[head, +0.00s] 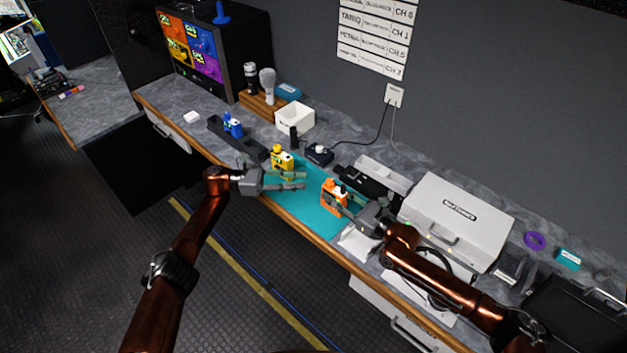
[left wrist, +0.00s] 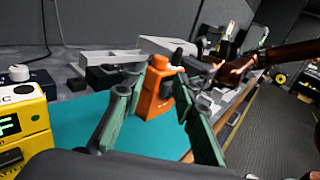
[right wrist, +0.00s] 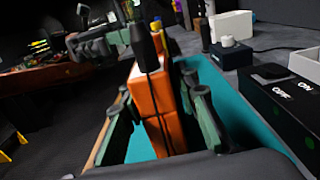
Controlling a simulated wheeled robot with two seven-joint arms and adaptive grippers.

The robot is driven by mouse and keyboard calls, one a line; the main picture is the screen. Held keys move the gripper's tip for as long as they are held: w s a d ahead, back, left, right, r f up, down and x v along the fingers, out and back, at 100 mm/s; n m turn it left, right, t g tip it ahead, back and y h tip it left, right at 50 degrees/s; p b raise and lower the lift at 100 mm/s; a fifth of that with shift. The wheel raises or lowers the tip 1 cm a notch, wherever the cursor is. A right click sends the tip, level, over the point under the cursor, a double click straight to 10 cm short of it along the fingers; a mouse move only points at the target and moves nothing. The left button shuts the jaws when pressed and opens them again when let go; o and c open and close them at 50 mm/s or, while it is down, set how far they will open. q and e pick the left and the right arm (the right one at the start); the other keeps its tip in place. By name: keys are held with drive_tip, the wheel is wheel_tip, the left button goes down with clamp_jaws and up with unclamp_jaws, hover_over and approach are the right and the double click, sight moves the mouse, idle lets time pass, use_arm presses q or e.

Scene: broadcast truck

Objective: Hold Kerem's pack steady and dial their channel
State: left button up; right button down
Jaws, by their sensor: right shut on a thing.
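An orange pack (head: 331,192) stands upright on the teal mat (head: 312,217). My right gripper (head: 345,205) is shut on it from the right; the right wrist view shows the orange body (right wrist: 153,100) between the fingers. My left gripper (head: 303,180) is open and empty over the mat, left of the orange pack and apart from it. In the left wrist view the orange pack (left wrist: 155,88) shows beyond the open fingers. Its dial and display cannot be made out. The wall channel list (head: 375,32) shows rows of names with channel numbers; the pack's owner label is not readable.
A yellow pack (head: 282,160) stands close behind my left gripper. A blue pack (head: 232,125) sits in a dark rack (head: 240,143). A white box (head: 295,119) and small knobbed unit (head: 319,154) stand behind; a silver case (head: 455,218) is right of the mat.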

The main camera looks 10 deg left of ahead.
sight(327, 183)
use_arm(q)
drive_tip(key=shift+s+a, duration=0.1)
drive_tip(key=shift+a, duration=1.5)
drive_tip(key=d+f+n+t+y, duration=0.1)
drive_tip(key=f, duration=0.2)
drive_tip(key=d+f+n+t+y, duration=0.1)
drive_tip(key=f+n+t+y, duration=0.1)
drive_tip(key=f, duration=0.1)
drive_tip(key=d+f+n+t+y, duration=0.1)
drive_tip(key=f+n+y, duration=0.1)
drive_tip(key=f, duration=0.1)
drive_tip(key=shift+d+f, duration=0.25)
drive_tip(key=shift+d, duration=0.05)
drive_tip(key=shift+s+d+f+n+t+y, duration=0.15)
drive_tip(key=shift+n+t+y, duration=0.1)
drive_tip(key=shift+t, duration=0.15)
drive_tip(key=shift+s+f+n+t+y, duration=0.15)
drive_tip(key=shift+n+t+y, duration=0.1)
drive_tip(key=shift+t, duration=0.15)
drive_tip(key=s+d+r+n+t, duration=0.2)
drive_tip(key=s+r+n+t, duration=0.1)
drive_tip(key=s+r+t, duration=0.55)
drive_tip(key=shift+g+y, duration=0.3)
drive_tip(key=shift+g, duration=0.55)
drive_tip(key=x, duration=0.4)
drive_tip(key=r+x, duration=0.1)
drive_tip(key=x, duration=0.7)
drive_tip(key=shift+w+r, duration=0.15)
drive_tip(key=shift+w, duration=0.3)
drive_tip(key=shift+c, duration=0.6)
